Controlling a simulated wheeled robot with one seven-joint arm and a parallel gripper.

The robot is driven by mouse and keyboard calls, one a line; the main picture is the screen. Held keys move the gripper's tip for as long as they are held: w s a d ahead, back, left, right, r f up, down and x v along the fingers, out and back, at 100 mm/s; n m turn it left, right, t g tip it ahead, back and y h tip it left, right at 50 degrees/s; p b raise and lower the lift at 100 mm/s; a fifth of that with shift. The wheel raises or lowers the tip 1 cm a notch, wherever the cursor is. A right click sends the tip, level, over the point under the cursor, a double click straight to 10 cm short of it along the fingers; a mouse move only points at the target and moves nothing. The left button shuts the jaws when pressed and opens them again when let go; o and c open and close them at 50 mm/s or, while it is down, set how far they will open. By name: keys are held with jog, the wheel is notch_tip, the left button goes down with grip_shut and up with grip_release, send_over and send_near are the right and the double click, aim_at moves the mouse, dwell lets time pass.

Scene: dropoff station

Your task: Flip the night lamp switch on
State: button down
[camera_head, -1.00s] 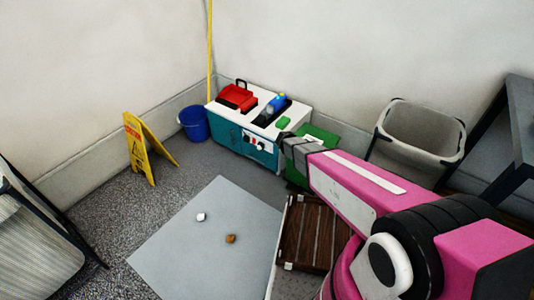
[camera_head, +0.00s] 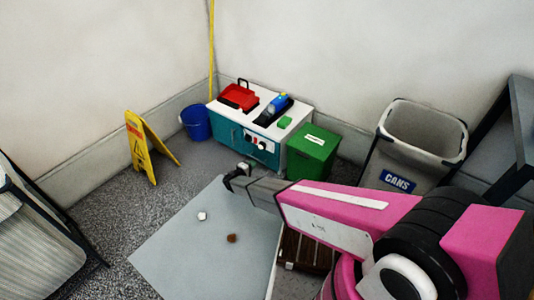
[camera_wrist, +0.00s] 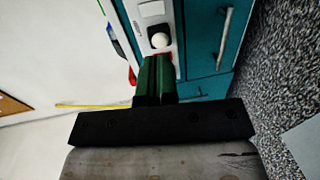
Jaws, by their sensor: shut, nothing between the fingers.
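A white switch panel (camera_head: 258,142) sits on the front of the teal cabinet (camera_head: 229,134), with small controls too small to read in the head view. In the wrist view the panel (camera_wrist: 140,22) shows a round white knob (camera_wrist: 159,41), a pale rectangular part (camera_wrist: 151,9) and a bit of red by the fingertips. I cannot tell which one is the night lamp switch, and no lamp is recognisable. My gripper (camera_head: 230,182) is shut and empty, in front of the cabinet and below the panel in the picture. Its green fingers (camera_wrist: 155,68) point toward the panel and hide part of it; contact cannot be told.
A green bin (camera_head: 312,152) stands right of the cabinet, a grey cans bin (camera_head: 393,155) further right. A blue bucket (camera_head: 195,123) and yellow floor sign (camera_head: 145,148) stand left. A red toolbox (camera_head: 238,97) is on the cabinet. The grey mat (camera_head: 185,250) holds two small items.

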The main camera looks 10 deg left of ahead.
aim_at(269, 150)
jog(key=shift+a, duration=0.1)
jog(key=x, duration=1.4)
jog(key=shift+w, duration=0.2)
dwell(0.3)
jog(key=shift+s, duration=0.1)
jog(key=f+v, duration=0.3)
jog(key=v, duration=1)
jog(key=shift+s, duration=0.45)
